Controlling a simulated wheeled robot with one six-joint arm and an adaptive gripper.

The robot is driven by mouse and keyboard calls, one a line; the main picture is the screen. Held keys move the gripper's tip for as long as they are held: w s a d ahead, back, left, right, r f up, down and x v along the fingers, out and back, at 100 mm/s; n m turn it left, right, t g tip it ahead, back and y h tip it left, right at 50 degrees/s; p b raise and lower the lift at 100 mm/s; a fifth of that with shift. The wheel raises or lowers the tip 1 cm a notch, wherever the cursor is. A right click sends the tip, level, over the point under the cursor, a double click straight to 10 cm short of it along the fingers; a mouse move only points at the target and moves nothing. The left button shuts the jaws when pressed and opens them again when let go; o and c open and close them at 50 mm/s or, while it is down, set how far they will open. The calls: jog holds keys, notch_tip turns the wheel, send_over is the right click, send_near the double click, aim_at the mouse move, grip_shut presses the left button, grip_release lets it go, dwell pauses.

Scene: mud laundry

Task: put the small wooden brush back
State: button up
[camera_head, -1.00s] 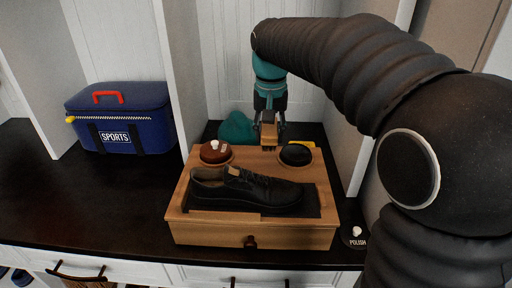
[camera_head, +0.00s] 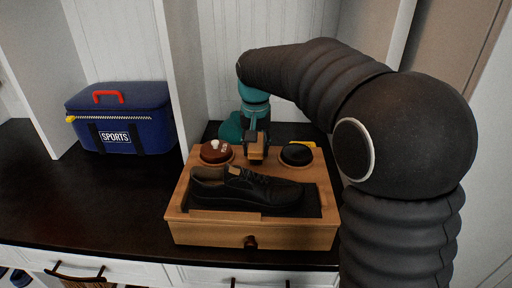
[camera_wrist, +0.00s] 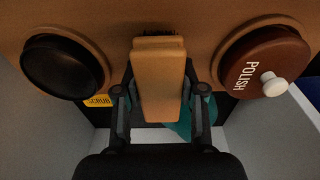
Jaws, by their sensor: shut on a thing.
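The small wooden brush (camera_wrist: 158,75) is held between the two fingers of my gripper (camera_wrist: 160,108), with its dark bristles just visible at the far end. In the head view my gripper (camera_head: 256,146) is over the back of the wooden shoe-care box (camera_head: 200,229), and the brush (camera_head: 256,153) hangs between the two round tins. Whether the brush touches the box top cannot be told. The brown polish tin (camera_head: 214,152) with a white knob is left of it; the black round tin (camera_head: 296,155) is right of it.
A black shoe (camera_head: 250,190) lies on a dark mat on the box top. A teal object (camera_head: 231,127) and a yellow item (camera_wrist: 98,100) marked SCRUB are behind the box. A blue sports bag (camera_head: 120,117) stands left.

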aim_at(256, 145)
jog(key=shift+f, duration=0.1)
jog(key=o, duration=1.1)
jog(key=r, duration=0.3)
jog(key=r+p, duration=0.1)
jog(key=r, duration=0.3)
jog(key=s+r+p, duration=0.1)
jog(key=r, duration=0.3)
jog(key=shift+r, duration=0.25)
jog(key=s+d+t, duration=0.2)
jog(key=s+d, duration=0.9)
jog(key=s, duration=0.2)
jog(key=s+d+f+t, duration=0.1)
jog(key=s+d+f, duration=0.1)
jog(key=s+f, duration=0.2)
jog(key=s+d+f+t, duration=0.1)
jog(key=s+d+f, duration=0.2)
jog(key=s, duration=0.7)
notch_tip(256, 145, down, 3)
jog(key=shift+d+r+t, duration=0.2)
jog(key=shift+d+t, duration=0.1)
